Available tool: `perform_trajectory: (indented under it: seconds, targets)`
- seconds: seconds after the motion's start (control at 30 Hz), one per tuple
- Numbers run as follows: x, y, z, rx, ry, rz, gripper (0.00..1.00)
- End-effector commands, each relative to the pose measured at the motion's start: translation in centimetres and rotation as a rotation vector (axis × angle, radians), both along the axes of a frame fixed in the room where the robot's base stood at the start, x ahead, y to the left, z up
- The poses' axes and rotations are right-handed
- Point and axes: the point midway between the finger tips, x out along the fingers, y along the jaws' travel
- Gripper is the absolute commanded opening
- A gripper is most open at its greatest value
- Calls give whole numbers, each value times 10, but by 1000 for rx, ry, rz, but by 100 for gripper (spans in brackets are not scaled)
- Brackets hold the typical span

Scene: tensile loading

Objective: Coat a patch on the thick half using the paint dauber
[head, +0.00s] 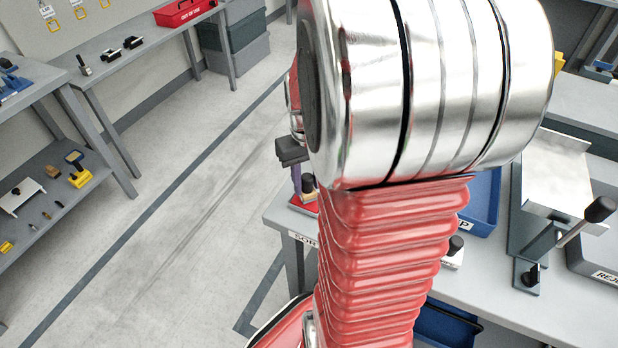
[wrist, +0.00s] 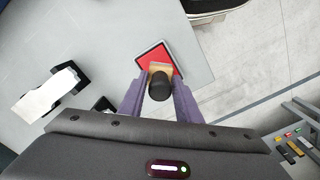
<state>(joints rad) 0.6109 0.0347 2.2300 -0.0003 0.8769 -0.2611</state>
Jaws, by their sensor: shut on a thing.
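My gripper (wrist: 159,84) has purple fingers, one on each side of the paint dauber (wrist: 160,87), and is shut on it. The dauber has a round black knob and a tan lower part. It stands over a red square pad (wrist: 153,56) with a pale rim near the bench corner; I cannot tell whether it touches the pad. In the head view the gripper (head: 296,170), the dauber (head: 308,184) and the pad (head: 303,206) show partly behind my arm. A white flat piece (wrist: 48,95) with black parts lies left in the wrist view. I cannot make out a thick half.
The grey bench (head: 520,290) carries a blue tray (head: 482,205) and a metal fixture with a black-knobbed lever (head: 600,209). A small white block (head: 453,260) sits near its front edge. Floor lies open left of the bench. Shelving (head: 50,200) stands far left.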

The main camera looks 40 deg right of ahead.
Motion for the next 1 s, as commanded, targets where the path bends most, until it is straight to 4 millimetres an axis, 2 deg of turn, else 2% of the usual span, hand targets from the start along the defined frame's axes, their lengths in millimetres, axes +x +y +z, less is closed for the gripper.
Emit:
perform_trajectory:
  seconds: [1.0]
  targets:
    - [0, 0, -6, 0, 0, -1, 8]
